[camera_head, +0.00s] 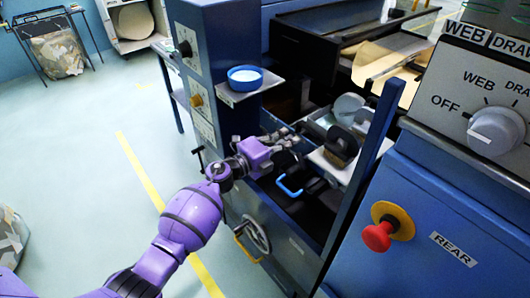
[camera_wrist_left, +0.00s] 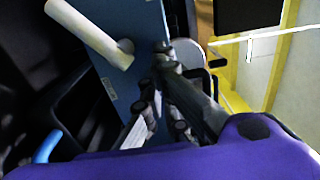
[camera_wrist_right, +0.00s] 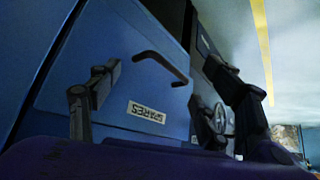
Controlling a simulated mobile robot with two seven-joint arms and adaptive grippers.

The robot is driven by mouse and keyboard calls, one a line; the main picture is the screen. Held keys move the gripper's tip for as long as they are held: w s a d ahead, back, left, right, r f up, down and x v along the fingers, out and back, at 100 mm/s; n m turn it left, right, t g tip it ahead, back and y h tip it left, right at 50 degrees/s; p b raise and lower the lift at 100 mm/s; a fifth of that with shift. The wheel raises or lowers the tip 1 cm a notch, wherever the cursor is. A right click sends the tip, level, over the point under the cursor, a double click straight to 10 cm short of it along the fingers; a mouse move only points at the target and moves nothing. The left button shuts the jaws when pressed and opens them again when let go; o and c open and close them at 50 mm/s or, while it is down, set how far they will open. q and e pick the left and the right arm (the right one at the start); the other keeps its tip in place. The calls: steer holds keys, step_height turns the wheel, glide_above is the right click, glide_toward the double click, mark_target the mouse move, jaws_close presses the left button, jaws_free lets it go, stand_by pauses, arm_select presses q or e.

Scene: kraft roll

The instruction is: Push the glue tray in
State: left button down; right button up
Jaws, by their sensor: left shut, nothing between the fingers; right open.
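A dark tray with a light blue handle (camera_head: 290,187), which looks like the glue tray, sits low in the open bay of the blue machine. What looks like the same blue handle (camera_wrist_left: 46,147) shows at the lower left of the left wrist view. My left gripper (camera_head: 285,137) is shut and empty, just above and behind the handle in the head view; I cannot tell whether it touches anything. It also shows in the left wrist view (camera_wrist_left: 160,95). My right gripper (camera_wrist_right: 168,88) is open and empty, in front of a blue panel; it is outside the head view.
A blue post (camera_head: 362,170) stands right of the bay. A red stop button (camera_head: 377,237) sticks out from the right cabinet. A handwheel (camera_head: 256,236) is below the bay. A blue dish (camera_head: 245,78) stands on a ledge. A SPARES panel handle (camera_wrist_right: 160,65) faces my right gripper.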

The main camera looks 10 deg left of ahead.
mark_target(310, 125)
arm_select(q)
steer(key=b+x, duration=0.1)
steer(key=x, duration=0.5)
steer(key=shift+w+f, duration=0.1)
steer(key=shift+w+d, duration=0.25)
steer(key=shift+w, duration=0.05)
steer(key=shift+r, duration=0.2)
